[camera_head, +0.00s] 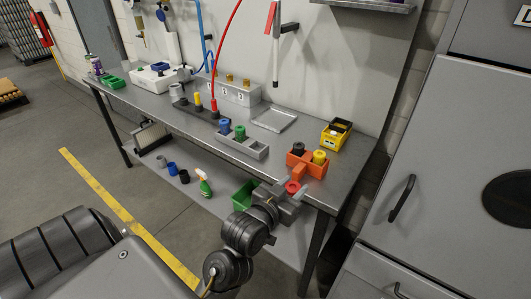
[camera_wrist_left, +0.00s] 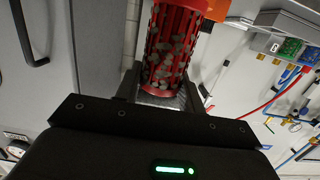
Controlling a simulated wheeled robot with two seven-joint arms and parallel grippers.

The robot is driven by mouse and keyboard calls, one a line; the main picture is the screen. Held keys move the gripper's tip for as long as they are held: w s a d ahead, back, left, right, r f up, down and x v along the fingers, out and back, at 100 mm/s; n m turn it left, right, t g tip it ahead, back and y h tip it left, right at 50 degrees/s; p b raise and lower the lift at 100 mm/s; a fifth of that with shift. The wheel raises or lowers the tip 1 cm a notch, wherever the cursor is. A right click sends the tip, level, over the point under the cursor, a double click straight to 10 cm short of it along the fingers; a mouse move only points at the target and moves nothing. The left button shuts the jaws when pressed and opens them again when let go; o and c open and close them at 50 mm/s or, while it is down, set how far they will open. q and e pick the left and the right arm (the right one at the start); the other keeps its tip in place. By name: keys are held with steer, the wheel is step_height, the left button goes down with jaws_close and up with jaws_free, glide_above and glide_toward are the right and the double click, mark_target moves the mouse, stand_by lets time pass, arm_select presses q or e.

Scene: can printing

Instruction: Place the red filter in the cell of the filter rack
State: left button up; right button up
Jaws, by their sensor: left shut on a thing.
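My left gripper (camera_head: 293,188) is shut on the red filter (camera_head: 292,187) and holds it in front of the bench's front edge, right of centre in the head view. In the left wrist view the red filter (camera_wrist_left: 174,45) is a slotted red cylinder with grey bits inside, between the fingers. A grey rack (camera_head: 262,151) on the bench holds a blue and a green filter in its left part; its right end looks empty. An orange-red holder (camera_head: 316,170) just behind the gripper carries a black and a yellow piece. My right gripper is in neither view.
The steel bench (camera_head: 338,180) runs along the wall. A yellow bin (camera_head: 336,135) stands behind the orange-red holder, and a metal tray (camera_head: 273,119) lies behind the grey rack. A large grey cabinet (camera_head: 450,160) stands at right. A lower shelf holds a green box (camera_head: 243,195).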

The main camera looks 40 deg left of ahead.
arm_select(q)
steer(key=w+a+r+n+y, duration=0.1)
steer(key=w+a+r, duration=0.1)
steer(key=a, duration=0.8)
steer(key=w+a+r+n+y, duration=0.1)
steer(key=w+a+r, duration=0.1)
steer(key=a, duration=0.8)
steer(key=w+a+r+n+y, duration=0.1)
steer(key=w+a+r+y, duration=0.15)
steer(key=a, duration=0.75)
steer(key=shift+h, duration=0.45)
steer(key=w+f, duration=0.4)
steer(key=w+d+f, duration=0.1)
steer(key=w+f, duration=0.3)
steer(key=w, duration=0.1)
steer(key=w+d+f, duration=0.1)
steer(key=w+f, duration=0.3)
steer(key=shift+w+d+f+p, duration=0.1)
steer(key=shift+w+f+p, duration=0.1)
steer(key=shift+p, duration=0.2)
steer(key=shift+f, duration=0.25)
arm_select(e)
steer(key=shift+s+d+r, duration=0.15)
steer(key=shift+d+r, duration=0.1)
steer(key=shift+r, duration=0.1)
